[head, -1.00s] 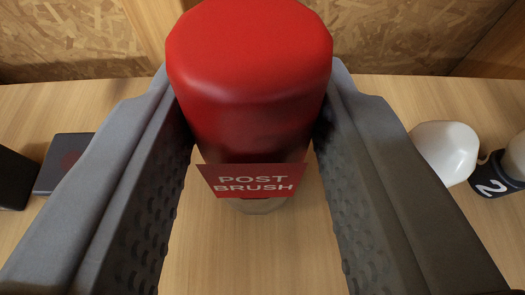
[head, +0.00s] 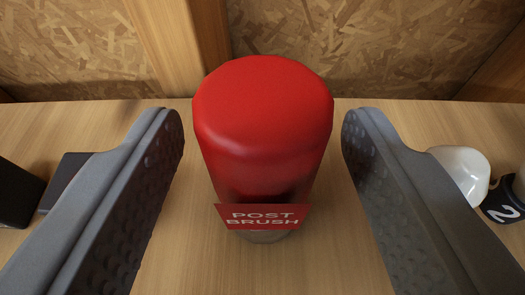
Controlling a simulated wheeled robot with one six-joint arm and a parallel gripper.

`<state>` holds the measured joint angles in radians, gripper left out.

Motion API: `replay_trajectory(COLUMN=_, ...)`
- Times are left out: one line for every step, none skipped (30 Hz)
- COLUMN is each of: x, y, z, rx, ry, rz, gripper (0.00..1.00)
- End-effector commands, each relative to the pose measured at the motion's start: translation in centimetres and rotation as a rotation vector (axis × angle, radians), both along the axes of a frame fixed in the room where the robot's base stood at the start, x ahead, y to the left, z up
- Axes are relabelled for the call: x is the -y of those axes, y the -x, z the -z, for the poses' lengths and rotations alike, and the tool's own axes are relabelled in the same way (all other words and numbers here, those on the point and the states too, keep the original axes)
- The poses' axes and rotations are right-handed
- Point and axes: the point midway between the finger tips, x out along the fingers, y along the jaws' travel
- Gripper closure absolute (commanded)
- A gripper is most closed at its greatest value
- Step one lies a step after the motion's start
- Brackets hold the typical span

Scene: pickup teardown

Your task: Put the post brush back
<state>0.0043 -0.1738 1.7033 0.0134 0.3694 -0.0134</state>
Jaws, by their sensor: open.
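The post brush (head: 262,125) is a red, rounded cylinder standing upright on the wooden shelf, in the middle of the head view. A red label (head: 262,216) reading "POST BRUSH" shows at its lower front, with a pale round base partly visible below. My gripper (head: 262,135) is open, with one grey finger on each side of the brush. There is a clear gap between each finger and the brush. The brush's underside is hidden.
A dark box (head: 66,180) and a black block (head: 15,195) lie at the left. A white rounded object (head: 463,172) and a dark item marked "2" (head: 503,203) are at the right, close to the right finger. A chipboard wall (head: 350,45) with wooden uprights stands behind.

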Motion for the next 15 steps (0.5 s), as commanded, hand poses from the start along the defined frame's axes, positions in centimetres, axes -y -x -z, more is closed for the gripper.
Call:
replay_trajectory(x=0.0, y=0.7, z=-0.3, rx=0.003, ry=0.0, rz=0.0, gripper=0.46)
replay_trajectory(x=0.0, y=1.1, z=-0.4, rx=0.002, ry=0.0, rz=0.0, gripper=0.46)
replay_trajectory(x=0.0, y=1.7, z=-0.6, rx=0.002, ry=0.0, rz=0.0, gripper=0.46)
replay_trajectory(x=0.0, y=2.2, z=-0.8, rx=0.002, ry=0.0, rz=0.0, gripper=0.46)
replay_trajectory(x=0.0, y=2.7, z=-1.0, rx=0.002, ry=0.0, rz=0.0, gripper=0.46)
replay_trajectory(x=0.0, y=3.4, z=-1.2, rx=0.002, ry=0.0, rz=0.0, gripper=0.46)
replay_trajectory(x=0.0, y=3.9, z=-1.5, rx=0.003, ry=0.0, rz=0.0, gripper=0.46)
replay_trajectory(x=0.0, y=4.5, z=-1.7, rx=0.004, ry=0.0, rz=0.0, gripper=0.46)
replay_trajectory(x=0.0, y=5.2, z=-1.9, rx=0.003, ry=0.0, rz=0.0, gripper=0.46)
replay_trajectory(x=0.0, y=5.7, z=-2.0, rx=0.002, ry=0.0, rz=0.0, gripper=0.46)
replay_trajectory(x=0.0, y=6.2, z=-2.2, rx=0.002, ry=0.0, rz=0.0, gripper=0.46)
replay_trajectory(x=0.0, y=6.9, z=-2.4, rx=0.002, ry=0.0, rz=0.0, gripper=0.46)
replay_trajectory(x=0.0, y=7.3, z=-2.6, rx=0.002, ry=0.0, rz=0.0, gripper=0.46)
replay_trajectory(x=0.0, y=7.8, z=-2.7, rx=0.003, ry=0.0, rz=0.0, gripper=0.46)
replay_trajectory(x=0.0, y=8.4, z=-2.9, rx=0.003, ry=0.0, rz=0.0, gripper=0.46)
